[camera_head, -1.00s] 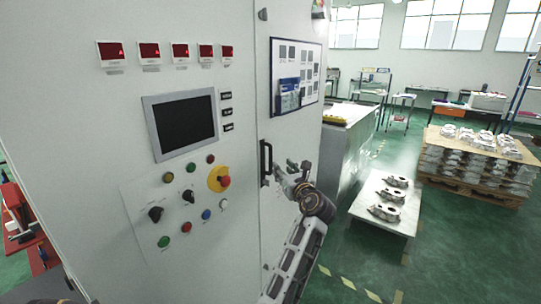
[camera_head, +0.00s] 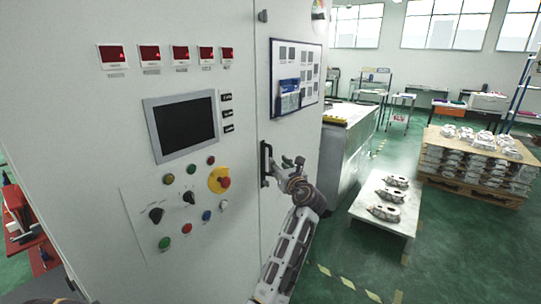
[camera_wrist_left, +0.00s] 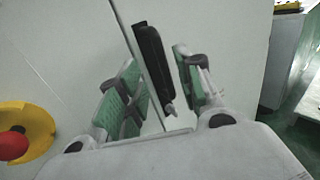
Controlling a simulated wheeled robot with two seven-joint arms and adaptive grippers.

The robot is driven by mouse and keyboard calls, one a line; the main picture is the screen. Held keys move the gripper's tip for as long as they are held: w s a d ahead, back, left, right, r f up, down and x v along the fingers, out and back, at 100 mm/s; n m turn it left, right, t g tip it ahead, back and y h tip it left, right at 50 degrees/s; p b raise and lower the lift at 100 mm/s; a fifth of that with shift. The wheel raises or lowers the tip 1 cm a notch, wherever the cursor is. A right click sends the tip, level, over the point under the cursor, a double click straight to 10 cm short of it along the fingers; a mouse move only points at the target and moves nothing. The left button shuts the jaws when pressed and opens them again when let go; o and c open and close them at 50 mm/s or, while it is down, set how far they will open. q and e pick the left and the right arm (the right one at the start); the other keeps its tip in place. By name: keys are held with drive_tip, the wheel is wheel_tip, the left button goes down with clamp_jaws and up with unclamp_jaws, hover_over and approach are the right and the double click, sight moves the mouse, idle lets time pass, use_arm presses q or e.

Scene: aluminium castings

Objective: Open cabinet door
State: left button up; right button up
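The cabinet (camera_head: 235,250) is a tall light-grey housing with a control panel on its left part. Its door (camera_head: 290,135), right of a vertical seam, looks closed. A black vertical bar handle (camera_head: 264,163) sits on the door near the seam. My left gripper (camera_head: 277,168) is at the handle. In the left wrist view the green-padded fingers (camera_wrist_left: 158,90) are apart, one on each side of the black handle (camera_wrist_left: 152,60). The right finger shows a gap to the handle; contact on the left is unclear. My right gripper is not in view.
The panel has a screen (camera_head: 185,125), several buttons and a red emergency stop (camera_head: 223,182) left of the handle. A low table with castings (camera_head: 385,225) and a loaded pallet (camera_head: 470,185) stand to the right. Green floor lies between.

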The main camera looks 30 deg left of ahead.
sight(271, 155)
use_arm(q)
drive_tip(key=p+x, duration=0.1)
drive_tip(key=x, duration=0.8)
drive_tip(key=shift+w+a, duration=0.2)
drive_tip(key=shift+a, duration=0.05)
clamp_jaws()
